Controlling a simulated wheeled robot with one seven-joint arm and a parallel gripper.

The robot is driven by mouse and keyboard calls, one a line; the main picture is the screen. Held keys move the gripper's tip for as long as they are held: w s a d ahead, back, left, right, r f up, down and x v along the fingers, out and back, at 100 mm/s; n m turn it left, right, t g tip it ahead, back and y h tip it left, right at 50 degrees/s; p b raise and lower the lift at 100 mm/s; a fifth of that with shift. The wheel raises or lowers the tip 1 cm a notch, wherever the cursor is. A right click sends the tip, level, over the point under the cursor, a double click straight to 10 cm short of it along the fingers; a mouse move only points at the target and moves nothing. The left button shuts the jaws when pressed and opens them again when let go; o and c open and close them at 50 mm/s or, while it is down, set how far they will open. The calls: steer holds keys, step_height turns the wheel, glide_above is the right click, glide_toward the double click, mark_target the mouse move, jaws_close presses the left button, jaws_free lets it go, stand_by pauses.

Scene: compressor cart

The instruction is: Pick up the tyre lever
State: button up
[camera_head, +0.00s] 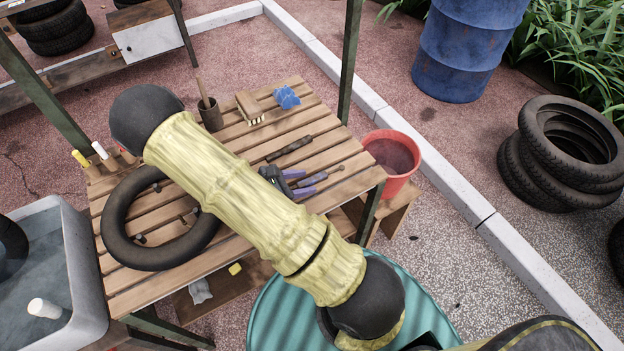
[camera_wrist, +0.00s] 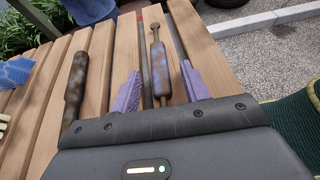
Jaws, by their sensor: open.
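A slim tool with a brown handle, a thin shaft and a small rounded end, which I take for the tyre lever (camera_head: 320,178), lies on the slatted wooden table (camera_head: 262,83). In the wrist view the lever (camera_wrist: 158,62) lies between the two purple fingers of my gripper (camera_wrist: 160,74), pointing away from the palm. My gripper (camera_head: 306,182) is open around it, low over the slats. I cannot tell whether a finger touches it.
A second dark brown tool (camera_head: 290,145) lies beside it, left of my gripper in the wrist view (camera_wrist: 76,85).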

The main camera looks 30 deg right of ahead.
mark_target(301, 183)
steer(key=shift+c, duration=0.4)
jaws_close()
steer(key=shift+r, duration=0.1)
step_height(301, 183, up, 10)
steer(key=shift+p, duration=0.35)
